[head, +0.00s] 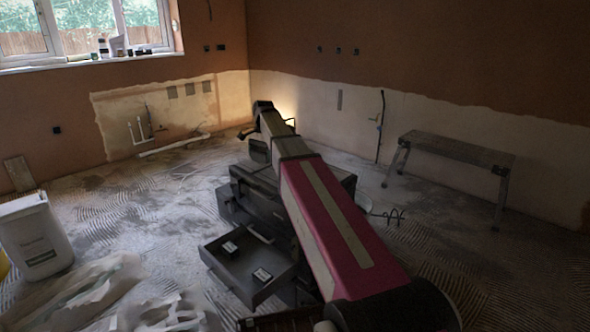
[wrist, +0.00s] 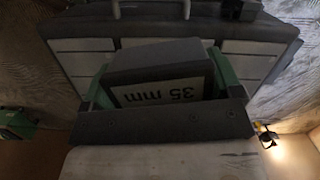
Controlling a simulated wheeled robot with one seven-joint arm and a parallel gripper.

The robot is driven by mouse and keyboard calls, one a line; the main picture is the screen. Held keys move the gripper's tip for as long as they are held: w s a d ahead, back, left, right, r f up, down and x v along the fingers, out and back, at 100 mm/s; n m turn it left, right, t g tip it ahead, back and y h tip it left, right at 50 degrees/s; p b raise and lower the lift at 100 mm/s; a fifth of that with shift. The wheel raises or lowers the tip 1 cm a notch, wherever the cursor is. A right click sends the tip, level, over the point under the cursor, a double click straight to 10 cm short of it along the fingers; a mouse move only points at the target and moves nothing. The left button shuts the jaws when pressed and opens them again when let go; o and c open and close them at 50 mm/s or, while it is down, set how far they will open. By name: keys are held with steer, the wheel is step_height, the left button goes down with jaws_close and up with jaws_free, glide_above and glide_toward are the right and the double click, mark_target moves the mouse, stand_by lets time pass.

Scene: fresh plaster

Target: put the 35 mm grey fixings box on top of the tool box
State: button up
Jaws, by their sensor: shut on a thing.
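The grey 35 mm fixings box (wrist: 165,60) is between the green fingers of my gripper (wrist: 160,80) in the wrist view. Its white label reads "35 mm", upside down in the picture. My gripper is shut on it. The tool box (wrist: 85,45) lies beyond and below the box in that view, its dark top with pale panels and a handle. I cannot tell whether the box touches that top. In the head view the dark tool box (head: 234,206) stands on the floor, partly hidden by my arm.
An open drawer (head: 283,286) juts from the tool box's front, holding two small labelled boxes (head: 229,248) (head: 262,275). A white tub (head: 33,235) and plastic sheeting (head: 85,290) lie at left. A bench (head: 455,148) stands at right. Pipes (head: 172,145) run along the back wall.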

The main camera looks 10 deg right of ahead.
steer(key=w+a+m, duration=0.2)
steer(key=w, duration=0.2)
steer(key=w+d+f, duration=0.1)
steer(key=d+f, duration=0.1)
steer(key=d, duration=0.1)
steer(key=w+d+f, duration=0.1)
steer(key=d+f, duration=0.1)
steer(key=d, duration=0.2)
steer(key=w+d+f, duration=0.1)
steer(key=d+f, duration=0.1)
steer(key=d, duration=0.1)
steer(key=shift+d+f, duration=0.15)
steer(key=shift+d, duration=0.2)
steer(key=shift+f, duration=1.9)
steer(key=shift+f, duration=0.1)
steer(key=o, duration=0.7)
steer(key=shift+c, duration=0.2)
steer(key=shift+o, duration=1.1)
step_height(320, 180, up, 12)
steer(key=w+d, duration=0.1)
steer(key=shift+d, duration=0.25)
